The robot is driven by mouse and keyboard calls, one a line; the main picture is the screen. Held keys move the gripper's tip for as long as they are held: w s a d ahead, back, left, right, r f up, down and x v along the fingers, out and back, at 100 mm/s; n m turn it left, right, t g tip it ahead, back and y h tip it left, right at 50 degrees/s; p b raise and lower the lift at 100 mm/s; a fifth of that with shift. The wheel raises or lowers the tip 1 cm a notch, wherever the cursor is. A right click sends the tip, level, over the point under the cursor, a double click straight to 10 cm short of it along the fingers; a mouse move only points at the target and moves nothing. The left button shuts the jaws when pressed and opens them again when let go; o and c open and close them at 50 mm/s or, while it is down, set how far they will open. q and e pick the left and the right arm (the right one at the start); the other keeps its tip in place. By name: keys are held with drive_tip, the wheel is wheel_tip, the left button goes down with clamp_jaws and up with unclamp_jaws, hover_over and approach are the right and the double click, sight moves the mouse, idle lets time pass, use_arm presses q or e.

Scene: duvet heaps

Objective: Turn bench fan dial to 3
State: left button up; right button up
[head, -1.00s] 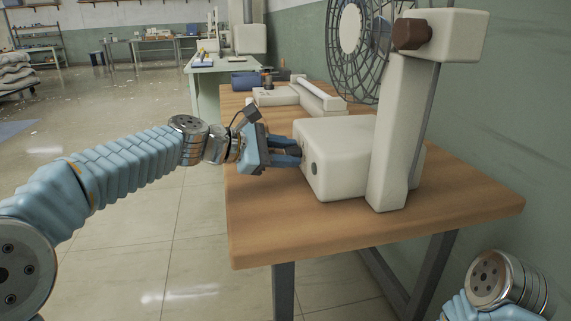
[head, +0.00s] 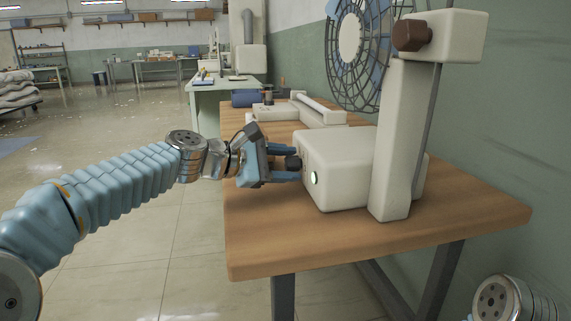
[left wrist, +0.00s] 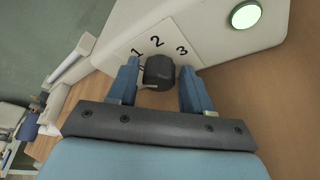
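The white bench fan (head: 335,165) stands on the wooden bench, its wire cage (head: 355,50) above the box-shaped base. The dark dial (left wrist: 159,72) sticks out of the base's front face and also shows in the head view (head: 293,163). A white plate behind it carries the numbers 1, 2 and 3 (left wrist: 158,42). Which number the dial points at I cannot tell. My left gripper (left wrist: 161,85) is open, one finger on each side of the dial, with gaps visible in the wrist view. A round lamp (left wrist: 245,15) on the base glows pale green. My right gripper is out of view.
The wooden bench (head: 400,235) has free room in front of the fan base. A white device with a roller (head: 310,108) lies behind the base. A pale green table (head: 210,95) stands farther back. The floor at left is open.

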use_arm(q)
drive_tip(key=shift+o, duration=0.6)
drive_tip(key=v, duration=1.3)
drive_tip(key=shift+s+a+r, duration=0.1)
drive_tip(key=shift+s+a, duration=0.1)
drive_tip(key=shift+a, duration=0.2)
drive_tip(key=w+a+r+n+g+p, duration=0.2)
drive_tip(key=w+n+g+p, duration=0.2)
drive_tip(key=n+p, duration=0.2)
drive_tip(key=shift+h, duration=0.3)
drive_tip(key=x, duration=0.6)
drive_tip(key=b+x, duration=0.1)
drive_tip(key=x, duration=0.6)
drive_tip(key=shift+s+d+f, duration=0.1)
drive_tip(key=shift+d+f, duration=0.15)
drive_tip(key=shift+f, duration=0.1)
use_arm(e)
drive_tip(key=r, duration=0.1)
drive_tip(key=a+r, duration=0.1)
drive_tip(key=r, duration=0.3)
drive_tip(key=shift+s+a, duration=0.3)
